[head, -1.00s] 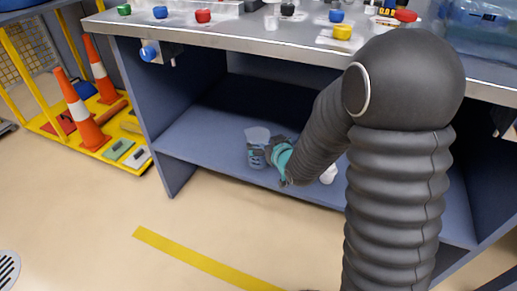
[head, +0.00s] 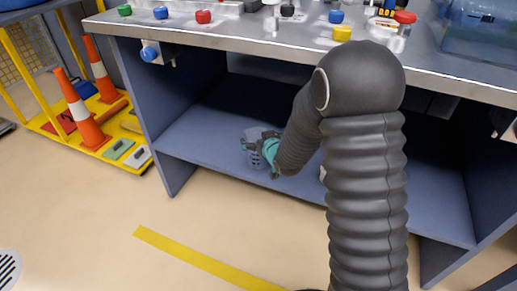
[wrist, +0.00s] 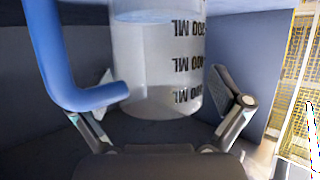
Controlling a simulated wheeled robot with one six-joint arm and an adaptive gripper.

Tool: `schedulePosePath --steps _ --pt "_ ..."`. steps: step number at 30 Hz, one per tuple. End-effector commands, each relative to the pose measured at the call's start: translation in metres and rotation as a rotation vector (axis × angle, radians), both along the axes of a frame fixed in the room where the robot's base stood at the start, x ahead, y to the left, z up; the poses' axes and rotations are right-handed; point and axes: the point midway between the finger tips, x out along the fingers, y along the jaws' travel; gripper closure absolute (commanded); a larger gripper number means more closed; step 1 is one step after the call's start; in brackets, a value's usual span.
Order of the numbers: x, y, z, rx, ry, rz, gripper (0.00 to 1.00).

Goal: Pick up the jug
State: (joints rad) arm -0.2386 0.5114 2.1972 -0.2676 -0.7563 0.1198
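The jug, a clear measuring jug with black ML marks and a blue handle, stands on the lower shelf in the head view (head: 256,161), partly hidden by my gripper. In the wrist view it (wrist: 160,75) fills the upper middle, and its blue handle (wrist: 62,70) is at the left. My gripper (head: 258,146) is at the jug. In the wrist view my gripper (wrist: 168,92) is open, with one finger on each side of the jug's body. A gap shows at the right finger; the left finger is partly behind the handle.
The lower shelf (head: 200,141) sits under a metal worktop (head: 255,43) with several coloured-capped items. A white object (head: 322,174) on the shelf is mostly hidden by my arm. The left side panel (head: 150,110) stands left of the jug, with free shelf between.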

Motion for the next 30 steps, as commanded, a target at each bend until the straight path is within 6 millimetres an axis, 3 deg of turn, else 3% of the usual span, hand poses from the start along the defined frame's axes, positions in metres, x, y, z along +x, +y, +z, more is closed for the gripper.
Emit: schedulePosePath --steps 1,8,20,28,30 --pt "0.000 0.000 0.000 0.000 0.000 0.000 0.12" --pt "0.000 0.000 0.000 0.000 0.000 0.000 0.70" --pt "0.000 0.000 0.007 0.001 -0.002 0.000 0.71" --pt "0.001 0.000 0.048 0.003 -0.008 0.000 0.71" --pt "0.005 -0.020 0.053 0.001 -0.004 -0.005 0.71"
